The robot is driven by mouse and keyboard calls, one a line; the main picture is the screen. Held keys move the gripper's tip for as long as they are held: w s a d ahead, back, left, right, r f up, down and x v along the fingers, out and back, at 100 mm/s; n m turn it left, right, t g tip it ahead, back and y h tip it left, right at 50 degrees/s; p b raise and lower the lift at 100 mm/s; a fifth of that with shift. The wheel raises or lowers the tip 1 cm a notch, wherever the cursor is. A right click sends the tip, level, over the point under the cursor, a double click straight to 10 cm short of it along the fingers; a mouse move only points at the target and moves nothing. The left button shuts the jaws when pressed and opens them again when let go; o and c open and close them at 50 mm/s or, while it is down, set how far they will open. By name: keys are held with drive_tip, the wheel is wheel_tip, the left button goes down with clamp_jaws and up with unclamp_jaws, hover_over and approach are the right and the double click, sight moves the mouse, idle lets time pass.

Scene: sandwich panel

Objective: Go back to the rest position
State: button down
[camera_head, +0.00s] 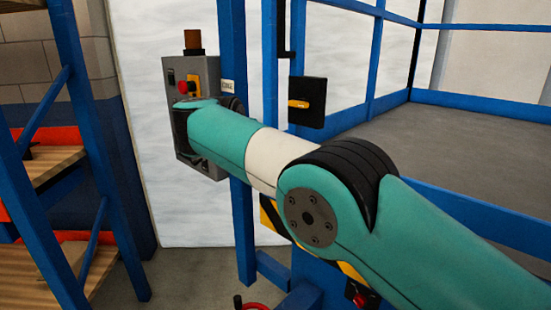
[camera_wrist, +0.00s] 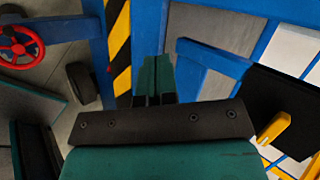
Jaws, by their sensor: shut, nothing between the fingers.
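My gripper (camera_wrist: 154,80) shows in the wrist view with its two teal fingers together and nothing between them. It points toward a blue frame post with a yellow and black striped strip (camera_wrist: 119,45) beside it. In the head view my teal and white arm reaches from the lower right toward a grey control box (camera_head: 207,75) with a red button and a yellow part. The arm's far end covers the lower part of that box, and I cannot make out the fingers there.
A black box with a yellow handle (camera_head: 307,102) sits on the blue frame (camera_head: 233,150); it also shows at the right of the wrist view (camera_wrist: 285,105). A red handwheel (camera_wrist: 20,45) is at the wrist view's upper left. Wooden shelves (camera_head: 50,167) stand at the left.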

drive_tip(key=d+r+n+g+y, duration=0.1)
drive_tip(key=d+r+n, duration=0.5)
drive_tip(key=n, duration=0.1)
drive_tip(key=s+d+r+n+g+y, duration=0.1)
drive_tip(key=s+d+n+g+y, duration=0.1)
drive_tip(key=s+d+n, duration=0.6)
drive_tip(key=s+d+f+n+g+y, duration=0.2)
drive_tip(key=s+n, duration=0.4)
drive_tip(key=s, duration=1)
drive_tip(key=s+d+f+n+g+y, duration=0.1)
drive_tip(key=s+d+f+n+g, duration=0.2)
drive_tip(key=s, duration=1.3)
drive_tip(key=d+f+n, duration=0.1)
drive_tip(key=d+n, duration=0.2)
drive_tip(key=n, duration=0.1)
drive_tip(key=shift+n+g+y, duration=0.3)
drive_tip(key=shift+g+y, duration=0.1)
drive_tip(key=shift+w+d, duration=0.1)
drive_tip(key=shift+d, duration=0.1)
